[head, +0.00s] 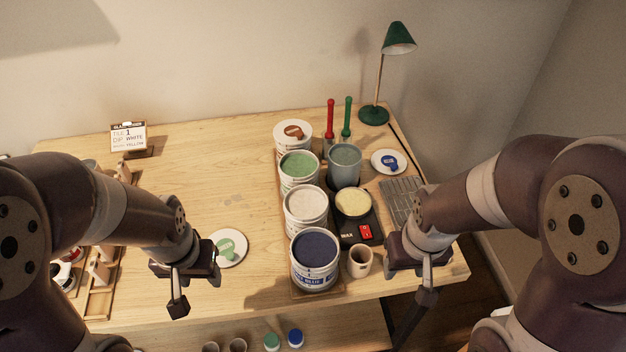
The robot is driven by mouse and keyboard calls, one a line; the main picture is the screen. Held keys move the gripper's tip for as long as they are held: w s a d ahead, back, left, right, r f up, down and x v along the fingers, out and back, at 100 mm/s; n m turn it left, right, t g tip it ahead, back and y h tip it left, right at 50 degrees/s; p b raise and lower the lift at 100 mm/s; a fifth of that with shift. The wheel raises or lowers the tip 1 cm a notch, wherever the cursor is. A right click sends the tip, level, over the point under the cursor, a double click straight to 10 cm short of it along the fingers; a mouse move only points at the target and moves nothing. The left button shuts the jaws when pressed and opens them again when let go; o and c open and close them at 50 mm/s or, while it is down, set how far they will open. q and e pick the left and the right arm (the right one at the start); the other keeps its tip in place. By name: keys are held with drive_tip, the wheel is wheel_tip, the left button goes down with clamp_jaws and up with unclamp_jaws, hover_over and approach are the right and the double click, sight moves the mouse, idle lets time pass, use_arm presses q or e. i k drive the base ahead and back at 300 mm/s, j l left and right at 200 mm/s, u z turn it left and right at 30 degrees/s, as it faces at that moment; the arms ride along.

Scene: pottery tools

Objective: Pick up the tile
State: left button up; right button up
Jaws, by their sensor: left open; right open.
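Small pale tan pieces that look like tiles stand in a wooden rack (103,302) at the left of the table; one tile (98,272) shows beside my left forearm. Another upright piece (123,171) shows farther back, and my arm hides much of the rack between. My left gripper (178,306) is open and empty, pointing down over the table's front, right of the rack and apart from it. My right gripper (427,300) is open and empty near the table's front right edge, far from the tiles.
Glaze buckets hold white (305,203), blue (316,247) and green (299,165). A yellow pot (353,202) sits on a black device. A cup (360,262) and lid (229,247) stand nearby. The centre-left table is clear.

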sight(102, 275)
drive_tip(key=u, duration=1.7)
drive_tip(key=i+j+u, duration=0.15)
drive_tip(key=i+j, duration=0.6)
drive_tip(key=j, duration=0.2)
